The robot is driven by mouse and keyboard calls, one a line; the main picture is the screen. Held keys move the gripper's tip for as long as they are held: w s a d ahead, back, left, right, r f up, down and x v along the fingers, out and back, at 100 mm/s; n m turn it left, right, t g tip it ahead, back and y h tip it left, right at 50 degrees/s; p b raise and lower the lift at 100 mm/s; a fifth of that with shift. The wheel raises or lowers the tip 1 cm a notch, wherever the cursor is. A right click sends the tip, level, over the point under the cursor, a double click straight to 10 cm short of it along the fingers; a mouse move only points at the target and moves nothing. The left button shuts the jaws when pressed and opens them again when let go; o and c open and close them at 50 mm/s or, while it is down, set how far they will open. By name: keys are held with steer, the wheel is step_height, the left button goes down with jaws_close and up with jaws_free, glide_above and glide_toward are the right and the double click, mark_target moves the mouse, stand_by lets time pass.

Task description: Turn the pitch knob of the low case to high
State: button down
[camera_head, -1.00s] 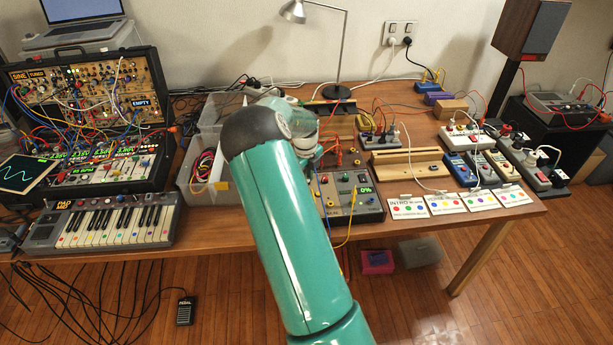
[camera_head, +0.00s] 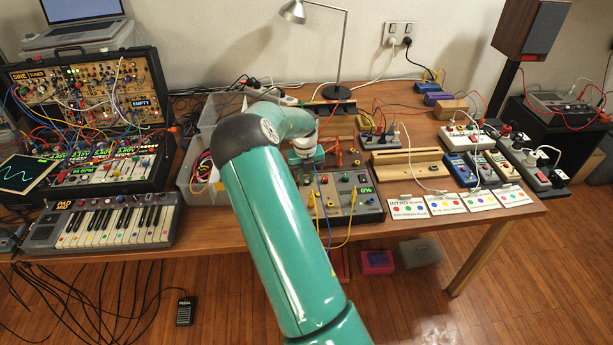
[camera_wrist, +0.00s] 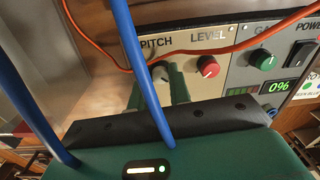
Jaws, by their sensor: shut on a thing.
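The low case (camera_head: 372,212) is a grey box on the table, its left side partly behind my arm. In the wrist view the low case (camera_wrist: 222,78) shows a beige panel lettered PITCH and LEVEL. My gripper (camera_wrist: 162,88) is shut on the pitch knob (camera_wrist: 164,72), just under the PITCH lettering. A blue cable crosses in front, and the fingers cover part of the knob, so its pointer cannot be read. The red level knob (camera_wrist: 208,66) is to the right. In the head view my gripper (camera_head: 306,172) is over the case's left part.
A green gate knob (camera_wrist: 264,60), a power switch (camera_wrist: 299,58) and a green display reading 096 (camera_wrist: 279,87) are on the grey panel. An orange cable (camera_wrist: 230,48) runs across the case. Colored cards (camera_head: 455,203) lie to its right.

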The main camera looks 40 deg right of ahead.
stand_by(0.3)
steer(key=c, duration=1.3)
jaws_free()
step_height(320, 180, up, 14)
steer(key=shift+a, duration=0.2)
steer(key=shift+w, duration=0.1)
